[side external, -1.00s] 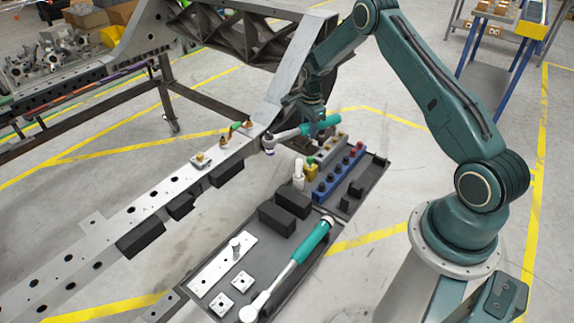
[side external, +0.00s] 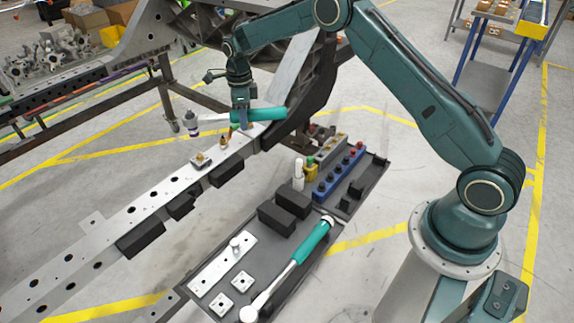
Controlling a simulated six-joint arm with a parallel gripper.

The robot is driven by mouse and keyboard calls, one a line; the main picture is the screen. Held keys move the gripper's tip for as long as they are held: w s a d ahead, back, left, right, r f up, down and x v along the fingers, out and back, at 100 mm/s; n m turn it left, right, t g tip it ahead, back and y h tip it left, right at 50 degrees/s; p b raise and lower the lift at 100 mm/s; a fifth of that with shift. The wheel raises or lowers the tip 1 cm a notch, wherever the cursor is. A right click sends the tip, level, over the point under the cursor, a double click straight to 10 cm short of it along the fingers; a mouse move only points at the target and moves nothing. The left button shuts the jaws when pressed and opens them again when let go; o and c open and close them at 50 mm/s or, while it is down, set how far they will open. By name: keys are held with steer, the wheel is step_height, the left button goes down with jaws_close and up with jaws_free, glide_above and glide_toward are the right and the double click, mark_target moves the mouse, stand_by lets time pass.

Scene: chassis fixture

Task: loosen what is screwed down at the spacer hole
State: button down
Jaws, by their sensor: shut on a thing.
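My gripper (side external: 243,118) is shut on a teal-handled wrench (side external: 268,113) and holds it above the rail. The wrench's head with a dark and pale socket (side external: 191,124) points left and hangs in the air, clear of the rail. On the grey chassis rail (side external: 150,201) sits a small square plate with a brass-coloured fastener (side external: 201,160). Behind it on the rail stands a copper-coloured fitting (side external: 223,143). A further fitting near the gripper is partly hidden by the wrench. I cannot tell which hole is the spacer hole.
A dark tray (side external: 330,262) holds a second teal-handled wrench (side external: 308,247), a long plate (side external: 208,279), small square plates (side external: 242,281) and black blocks (side external: 293,200). A blue socket rack (side external: 340,172) and white bottle (side external: 298,172) stand behind. Black blocks hang along the rail's side.

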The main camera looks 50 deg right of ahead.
stand_by(0.4)
step_height(320, 180, down, 6)
steer(key=shift+f, duration=0.15)
stand_by(1.0)
steer(key=shift+f, duration=1.1)
stand_by(0.7)
steer(key=shift+w+d+f+n, duration=0.2)
steer(key=shift+w+d+n, duration=0.5)
steer(key=shift+w+n, duration=0.2)
stand_by(0.5)
steer(key=shift+w+d+n, duration=0.3)
steer(key=shift+w+n, duration=0.25)
steer(key=shift+w, duration=0.1)
steer(key=shift+w+d+n, duration=0.25)
steer(key=shift+w+n, duration=0.35)
steer(key=shift+w, duration=0.05)
steer(key=shift+w+d+n, duration=0.3)
steer(key=shift+w+n, duration=0.25)
steer(key=shift+w, duration=0.1)
stand_by(1.0)
